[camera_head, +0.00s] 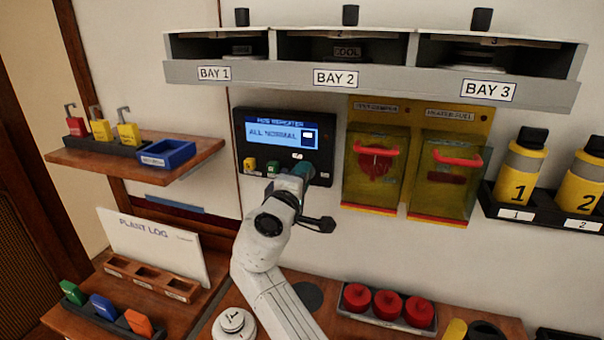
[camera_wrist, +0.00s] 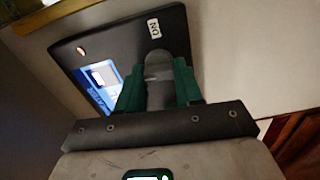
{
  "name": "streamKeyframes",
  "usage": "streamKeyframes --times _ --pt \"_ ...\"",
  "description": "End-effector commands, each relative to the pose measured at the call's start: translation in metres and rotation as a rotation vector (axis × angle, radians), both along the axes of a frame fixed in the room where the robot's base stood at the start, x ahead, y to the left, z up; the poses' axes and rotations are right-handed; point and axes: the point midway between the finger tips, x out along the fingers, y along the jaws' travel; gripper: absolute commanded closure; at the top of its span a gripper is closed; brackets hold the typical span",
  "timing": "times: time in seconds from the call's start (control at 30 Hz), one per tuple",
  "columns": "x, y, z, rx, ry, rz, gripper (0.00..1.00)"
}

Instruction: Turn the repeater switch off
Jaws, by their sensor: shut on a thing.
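The black repeater panel (camera_head: 241,122) is on the wall under Bay 2, and its blue screen (camera_head: 281,136) reads "ALL NORMAL". The panel is tilted in the wrist view (camera_wrist: 110,40), with its lit screen at the left and a small "ON" label (camera_wrist: 153,27). My gripper (camera_head: 303,171) is at the panel's lower right and hides that part. In the wrist view my gripper (camera_wrist: 160,84) has its green fingers shut on a grey switch handle (camera_wrist: 159,93). The handle's base is partly hidden, and I cannot tell its exact angle.
Small yellow and green pieces (camera_head: 261,164) are on the panel left of my gripper. Two clear covers with red handles (camera_head: 376,152) stand close at right. The bay shelf (camera_head: 345,80) juts out above. A wooden shelf (camera_head: 195,158) with a blue tray is at left.

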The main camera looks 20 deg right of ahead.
Motion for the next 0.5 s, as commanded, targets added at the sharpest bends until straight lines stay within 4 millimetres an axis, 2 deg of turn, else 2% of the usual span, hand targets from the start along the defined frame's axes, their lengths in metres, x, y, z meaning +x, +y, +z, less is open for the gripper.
streamKeyframes --times 0.5 --pt "0.0009 0.0026 0.0008 -0.076 0.051 0.008 0.95"
